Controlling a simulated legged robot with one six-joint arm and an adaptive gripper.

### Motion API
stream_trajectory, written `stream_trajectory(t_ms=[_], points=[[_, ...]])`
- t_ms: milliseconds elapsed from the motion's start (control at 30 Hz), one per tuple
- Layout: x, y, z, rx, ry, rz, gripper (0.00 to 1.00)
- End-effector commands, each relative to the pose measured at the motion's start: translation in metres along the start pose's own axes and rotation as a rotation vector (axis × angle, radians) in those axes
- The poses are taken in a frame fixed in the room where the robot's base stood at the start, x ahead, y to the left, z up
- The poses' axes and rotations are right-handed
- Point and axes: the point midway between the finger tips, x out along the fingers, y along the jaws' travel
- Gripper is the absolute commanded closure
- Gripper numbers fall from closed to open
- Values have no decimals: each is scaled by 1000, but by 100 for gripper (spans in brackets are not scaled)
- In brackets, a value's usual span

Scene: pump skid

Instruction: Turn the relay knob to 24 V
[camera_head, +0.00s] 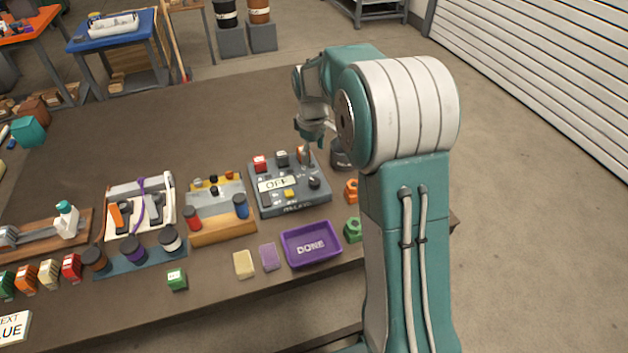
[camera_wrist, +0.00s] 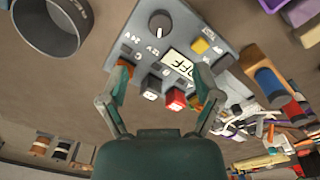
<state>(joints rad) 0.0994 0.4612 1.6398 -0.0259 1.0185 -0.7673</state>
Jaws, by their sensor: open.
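The relay box (camera_head: 262,199) is a grey panel on the table, also seen in the wrist view (camera_wrist: 225,32). Its display (camera_wrist: 178,66) reads OFF. The round black knob (camera_head: 314,183) is on its right side in the head view; in the wrist view the knob (camera_wrist: 160,22) is at the top, with a white pointer mark toward the display. My gripper (camera_head: 305,152) is over the panel's far edge. In the wrist view my gripper (camera_wrist: 163,76) is open and empty, its fingers apart from the knob.
A purple DONE tray (camera_head: 284,245) lies in front. The table behind is clear.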

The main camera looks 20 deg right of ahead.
Motion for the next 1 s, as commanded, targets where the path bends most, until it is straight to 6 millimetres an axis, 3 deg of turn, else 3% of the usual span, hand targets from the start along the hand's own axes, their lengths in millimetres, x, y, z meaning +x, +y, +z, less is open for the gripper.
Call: stream_trajectory(t_ms=[167,600,1000], points=[[20,-1,1,0,-4,-4,18],[95,-1,0,1,-2,-2,18],[107,0,0,1,0,0,18]])
